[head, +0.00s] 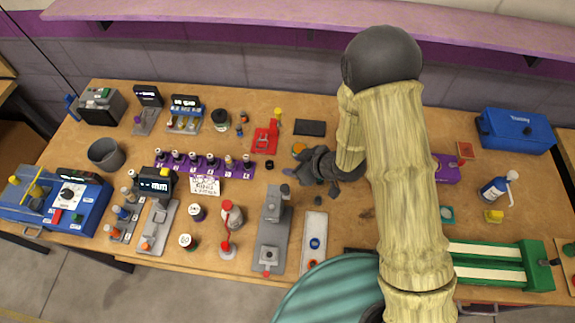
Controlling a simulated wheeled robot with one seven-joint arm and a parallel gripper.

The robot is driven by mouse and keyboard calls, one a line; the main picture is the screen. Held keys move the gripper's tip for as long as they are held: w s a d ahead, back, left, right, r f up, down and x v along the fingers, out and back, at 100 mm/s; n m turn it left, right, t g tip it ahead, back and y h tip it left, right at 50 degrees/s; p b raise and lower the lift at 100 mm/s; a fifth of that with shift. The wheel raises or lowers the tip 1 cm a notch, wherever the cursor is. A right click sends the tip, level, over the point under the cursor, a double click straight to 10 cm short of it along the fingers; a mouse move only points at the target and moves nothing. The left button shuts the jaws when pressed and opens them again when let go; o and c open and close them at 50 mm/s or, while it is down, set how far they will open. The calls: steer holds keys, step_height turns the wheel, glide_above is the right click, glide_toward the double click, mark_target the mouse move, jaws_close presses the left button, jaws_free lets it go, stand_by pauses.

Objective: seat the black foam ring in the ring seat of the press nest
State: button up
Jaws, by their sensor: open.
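I cannot pick out the black foam ring with certainty; small dark pieces lie near my gripper, one just below it (318,201) and one to its left (269,163), too small to tell their shape. I cannot tell for sure which fixture is the press nest. A grey fixture (272,230) with a raised block and a red knob stands front centre. Beside it lies a pale plate (318,222) with a blue round part and a red one. My gripper (297,172) is open, low over the middle of the table, pointing left. My arm hides the table to its right.
A purple rack of small bottles (205,164) stands left of my gripper, with a red stand (265,138) behind. A green fixture (535,265) is front right, a blue toolbox (515,130) back right. Free table shows behind the gripper, around a dark flat pad (310,128).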

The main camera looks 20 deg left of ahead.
steer(key=shift+s+d+r, duration=0.1)
steer(key=shift+d+r, duration=0.2)
stand_by(0.6)
steer(key=w+d+r+m+t+h, duration=0.1)
steer(key=w+d+r+m+h, duration=0.2)
steer(key=d, duration=0.4)
steer(key=w+d+r+m+t+h, duration=0.1)
steer(key=w+d+r+m+t, duration=0.1)
steer(key=d+r, duration=0.3)
steer(key=w+d+r+m+t+h, duration=0.1)
steer(key=w+d+r+m+h, duration=0.15)
steer(key=d, duration=0.55)
steer(key=s+d+r+m+g+h, duration=0.2)
steer(key=s+d+r+m, duration=0.5)
steer(key=s+d, duration=0.4)
steer(key=shift+s+d+r+m+g, duration=0.2)
steer(key=shift+d+m+g, duration=0.35)
steer(key=shift+d, duration=0.4)
steer(key=shift+o, duration=0.6)
